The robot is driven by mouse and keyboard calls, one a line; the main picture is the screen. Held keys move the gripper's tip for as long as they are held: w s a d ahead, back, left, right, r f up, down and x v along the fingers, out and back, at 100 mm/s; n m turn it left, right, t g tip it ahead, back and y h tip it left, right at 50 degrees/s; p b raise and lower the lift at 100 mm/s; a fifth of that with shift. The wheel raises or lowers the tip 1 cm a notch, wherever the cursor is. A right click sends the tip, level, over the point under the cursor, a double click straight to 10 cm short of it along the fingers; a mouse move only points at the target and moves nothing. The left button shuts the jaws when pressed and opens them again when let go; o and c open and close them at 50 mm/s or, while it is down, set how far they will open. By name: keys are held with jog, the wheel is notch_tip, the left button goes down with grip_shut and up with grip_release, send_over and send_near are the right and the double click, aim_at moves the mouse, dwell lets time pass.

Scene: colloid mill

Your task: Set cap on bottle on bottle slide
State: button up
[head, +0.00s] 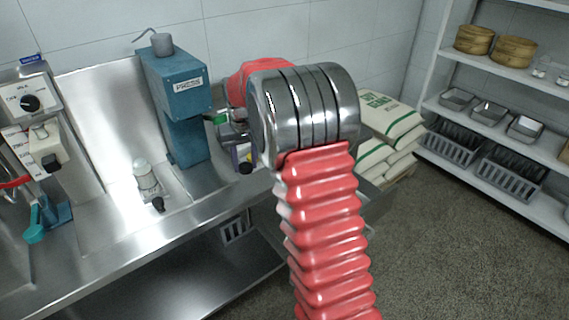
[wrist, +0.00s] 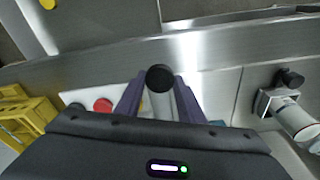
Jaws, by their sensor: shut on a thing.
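My gripper (wrist: 160,88) has purple fingers shut on a round black piece, which I take to be the cap (wrist: 160,77). A grey cylindrical shape shows just below the cap between the fingers. In the head view my red arm hides most of the gripper. The pale bottle (head: 146,180) stands upright on the bottle slide (head: 172,197) on the steel counter. In the wrist view the bottle (wrist: 298,119) is at the right, apart from my gripper, with the slide's black knob (wrist: 290,78) above it. Its mouth is too small to make out.
The blue press (head: 180,105) stands behind and right of the bottle. A control box with a black dial (head: 30,102) is at the left. In the wrist view a yellow frame (wrist: 22,118) and a red round piece (wrist: 103,105) lie left. Sacks (head: 390,118) and a shelf stand right.

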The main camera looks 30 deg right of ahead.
jog(key=w+a, duration=0.1)
jog(key=a, duration=0.3)
jog(key=w+a+n, duration=0.1)
jog(key=a, duration=0.4)
jog(key=w+a+f+n, duration=0.1)
jog(key=a, duration=0.3)
jog(key=shift+w+a, duration=0.3)
jog(key=shift+a, duration=0.1)
jog(key=shift+a+n, duration=0.3)
jog(key=shift+a, duration=0.05)
